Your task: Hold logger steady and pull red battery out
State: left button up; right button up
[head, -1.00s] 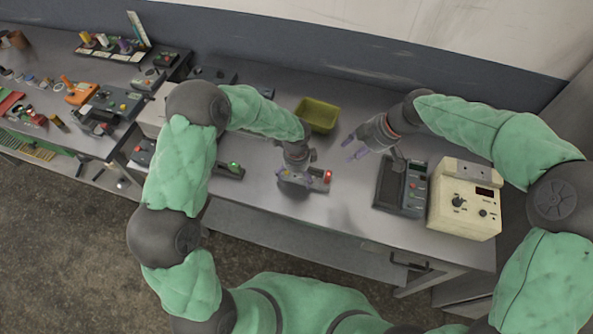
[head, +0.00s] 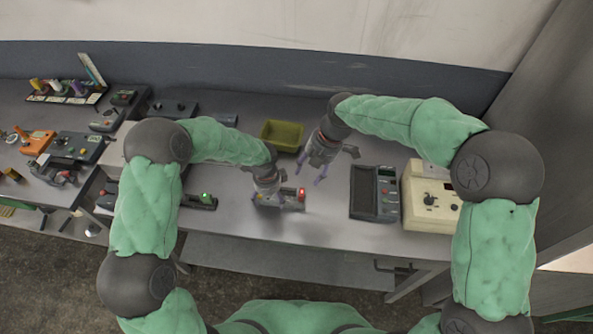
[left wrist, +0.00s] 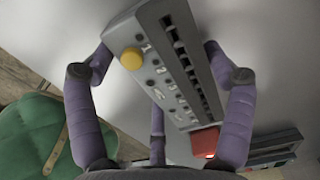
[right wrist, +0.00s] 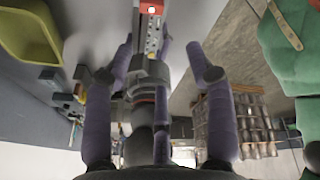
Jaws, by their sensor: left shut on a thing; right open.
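The logger (head: 268,204) is a small grey device on the bench. In the left wrist view it shows numbered marks, a yellow button and a dark slotted strip (left wrist: 165,70). The red battery (head: 301,195) sits at its right end; it shows in the left wrist view (left wrist: 205,142) and, with a bright light spot, at the top of the right wrist view (right wrist: 151,7). My left gripper (head: 268,198) is shut on the logger, fingers along both sides. My right gripper (head: 310,170) is open and empty, fingers pointing down, just behind the battery and apart from it.
An olive bin (head: 282,136) stands behind the logger. A dark meter (head: 376,193) and a cream box with knobs (head: 431,198) stand to the right. A device with a green light (head: 200,202) lies to the left. The bench between logger and meter is clear.

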aim_at(301, 197)
jog(key=a+f+n+h, duration=0.1)
jog(key=f+n, duration=0.2)
jog(key=f, duration=0.1)
jog(key=a+f+n+h, duration=0.1)
jog(key=f+n, duration=0.2)
jog(key=f, duration=0.1)
jog(key=w+a+f+n+h, duration=0.1)
jog(key=f+n, duration=0.2)
jog(key=f, duration=0.2)
jog(key=shift+f, duration=0.1)
dwell(0.4)
jog(key=c, duration=1.1)
grip_shut()
